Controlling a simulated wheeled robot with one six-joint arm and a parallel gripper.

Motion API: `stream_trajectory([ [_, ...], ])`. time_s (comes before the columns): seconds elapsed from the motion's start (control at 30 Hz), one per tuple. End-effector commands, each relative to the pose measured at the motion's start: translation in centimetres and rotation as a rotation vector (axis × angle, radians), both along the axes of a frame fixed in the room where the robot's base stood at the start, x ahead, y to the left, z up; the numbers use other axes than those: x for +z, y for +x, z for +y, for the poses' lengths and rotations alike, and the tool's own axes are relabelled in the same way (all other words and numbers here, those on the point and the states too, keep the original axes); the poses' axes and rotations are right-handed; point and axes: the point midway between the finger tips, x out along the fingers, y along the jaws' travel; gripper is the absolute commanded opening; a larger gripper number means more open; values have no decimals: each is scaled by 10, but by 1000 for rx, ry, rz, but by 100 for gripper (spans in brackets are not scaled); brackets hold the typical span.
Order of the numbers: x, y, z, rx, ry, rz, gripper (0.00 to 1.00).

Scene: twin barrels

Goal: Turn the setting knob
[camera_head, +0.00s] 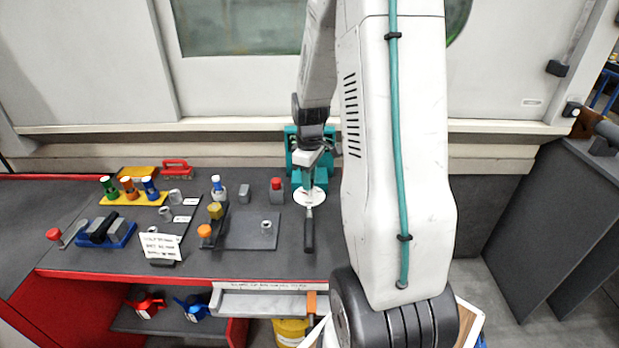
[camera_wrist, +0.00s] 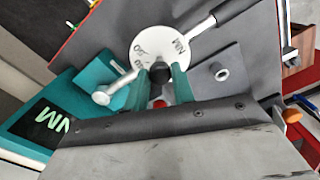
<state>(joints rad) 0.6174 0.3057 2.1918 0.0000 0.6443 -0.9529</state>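A teal device (camera_head: 291,157) with a round white dial (camera_head: 312,197) stands toward the back of the workbench. In the wrist view the dial (camera_wrist: 147,38) carries printed numbers and NM lettering, and a black round knob (camera_wrist: 158,73) shows near its lower edge. A metal lever with a black grip (camera_wrist: 238,9) slants up to the right from the dial. My gripper (camera_wrist: 161,78) has its two teal fingers on either side of the knob. Whether they touch or press it cannot be told. In the head view my gripper (camera_head: 309,158) is small over the device.
The lever's black grip also points toward the bench's front in the head view (camera_head: 309,230). A grey plate with a metal socket (camera_head: 267,227) lies left of it. Colored-handled tools in a yellow rack (camera_head: 133,198), a blue tray (camera_head: 106,232) and a paper note (camera_head: 160,247) occupy the left.

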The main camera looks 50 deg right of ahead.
Motion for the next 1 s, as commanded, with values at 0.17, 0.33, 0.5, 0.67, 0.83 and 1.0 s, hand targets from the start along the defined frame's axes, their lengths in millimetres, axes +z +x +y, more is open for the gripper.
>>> stream_trajectory([
  [0.17,0,0,0,-12,0,0,2],
  [0.33,0,0,0,-63,0,0,2],
  [0.5,0,0,0,-168,-1,0,2],
  [0.67,1,0,0,-307,-1,-1,2],
  [0.83,1,0,0,-470,-1,-1,2],
  [1.0,1,0,0,-632,-1,-1,2],
])
